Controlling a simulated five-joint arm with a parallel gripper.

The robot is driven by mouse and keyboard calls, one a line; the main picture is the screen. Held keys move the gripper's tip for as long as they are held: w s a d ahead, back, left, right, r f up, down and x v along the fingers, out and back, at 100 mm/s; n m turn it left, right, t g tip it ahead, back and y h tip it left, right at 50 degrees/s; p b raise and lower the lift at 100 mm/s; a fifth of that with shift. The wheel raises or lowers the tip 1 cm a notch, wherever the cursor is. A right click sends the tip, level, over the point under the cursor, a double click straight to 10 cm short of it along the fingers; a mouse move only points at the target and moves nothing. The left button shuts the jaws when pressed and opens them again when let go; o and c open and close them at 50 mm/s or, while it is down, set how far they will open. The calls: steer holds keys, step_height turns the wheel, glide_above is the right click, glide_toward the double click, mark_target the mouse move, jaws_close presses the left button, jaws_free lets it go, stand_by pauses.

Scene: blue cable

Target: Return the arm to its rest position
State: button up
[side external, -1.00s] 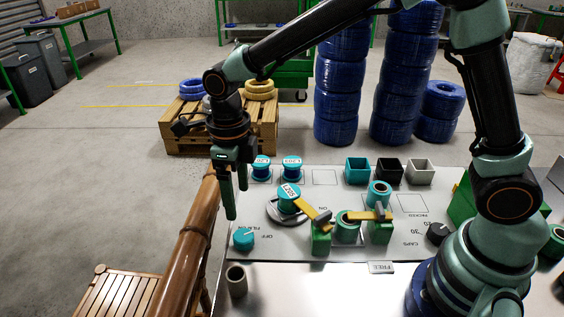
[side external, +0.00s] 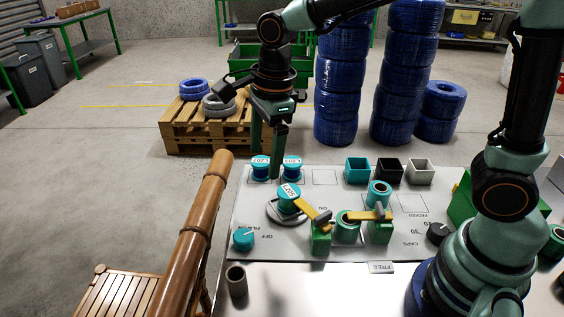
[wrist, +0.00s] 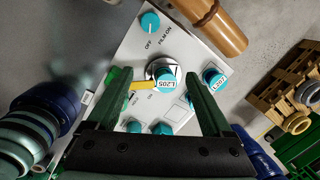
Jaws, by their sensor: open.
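My gripper (side external: 267,148) hangs fingers-down over the back left of the grey work panel (side external: 249,220), in front of the pallet. Two labelled blue spools (side external: 291,168) stand at the panel's back left, and the fingers overlap the left one in the side view. A spool labelled L205 (side external: 289,198) sits on a round plate; it also shows in the wrist view (wrist: 166,80). Whether a fingertip touches a spool cannot be told.
Small teal, black and white bins (side external: 389,170) stand at the panel's back. Green blocks with yellow strips (side external: 321,236) and a teal knob (side external: 243,238) are on the panel. A bamboo rail (side external: 196,230) runs along its left. Tall blue coil stacks (side external: 339,85) stand behind.

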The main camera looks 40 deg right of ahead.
steer(key=s+d+r+n+t, duration=0.2)
steer(key=s+d+n, duration=0.2)
steer(key=n, duration=0.6)
steer(key=s+d+r+n+t, duration=0.2)
steer(key=s+d+n, duration=0.3)
steer(key=d+n, duration=0.3)
steer(key=r+n, duration=0.1)
steer(key=n, duration=0.2)
steer(key=shift+d+h, duration=0.3)
steer(key=shift+d, duration=0.1)
steer(key=shift+w, duration=0.1)
steer(key=n+g+y, duration=0.2)
steer(key=n, duration=0.5)
glide_toward(244, 235)
steer(key=shift+x, duration=4.45)
